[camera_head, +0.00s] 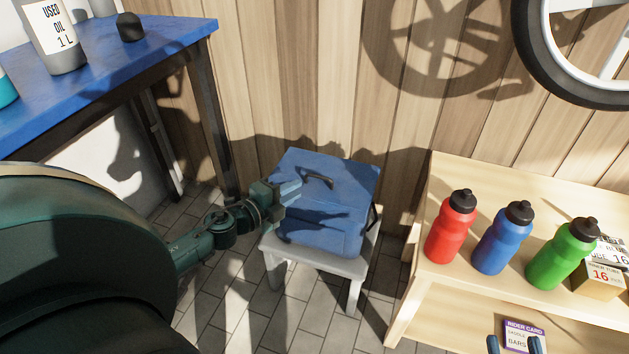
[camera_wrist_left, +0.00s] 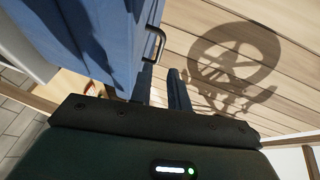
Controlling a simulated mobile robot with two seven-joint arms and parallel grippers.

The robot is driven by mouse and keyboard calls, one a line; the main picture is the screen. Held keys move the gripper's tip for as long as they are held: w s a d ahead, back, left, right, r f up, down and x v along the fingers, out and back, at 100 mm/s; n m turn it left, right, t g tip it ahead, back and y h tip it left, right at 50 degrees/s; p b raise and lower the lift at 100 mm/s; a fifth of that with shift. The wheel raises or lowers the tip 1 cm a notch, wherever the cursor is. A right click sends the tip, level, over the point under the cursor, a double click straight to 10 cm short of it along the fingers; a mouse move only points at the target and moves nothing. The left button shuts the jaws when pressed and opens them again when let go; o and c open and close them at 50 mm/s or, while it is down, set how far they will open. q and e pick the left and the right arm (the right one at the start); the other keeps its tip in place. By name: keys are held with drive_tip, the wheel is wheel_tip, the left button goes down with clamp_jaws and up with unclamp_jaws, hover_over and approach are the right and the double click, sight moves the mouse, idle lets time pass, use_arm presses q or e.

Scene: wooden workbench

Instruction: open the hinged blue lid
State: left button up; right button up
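A blue box (camera_head: 318,238) stands on a small light grey stool, and its blue lid (camera_head: 345,176) looks shut. A dark handle (camera_head: 318,180) is on the lid. My left gripper (camera_head: 292,190) is at the left side of the lid, its fingertips close to the handle; contact cannot be told. In the left wrist view the fingers (camera_wrist_left: 160,70) stand apart with nothing seen between them. The handle (camera_wrist_left: 156,45) is just beyond the fingertips, and the blue box (camera_wrist_left: 75,40) fills the upper left. My right gripper (camera_head: 514,346) shows only two separated fingertips at the bottom edge.
The stool (camera_head: 350,265) stands on grey floor tiles near the wooden wall. A blue-topped bench (camera_head: 120,62) is at left. A wooden shelf unit (camera_head: 450,185) at right bears red (camera_head: 452,228), blue (camera_head: 502,238) and green (camera_head: 562,253) bottles. Wall space above the box is clear.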

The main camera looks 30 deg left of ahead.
sight(314, 189)
use_arm(q)
drive_tip(key=b+x, duration=0.1)
drive_tip(key=x, duration=0.7)
drive_tip(key=shift+c, duration=0.4)
clamp_jaws()
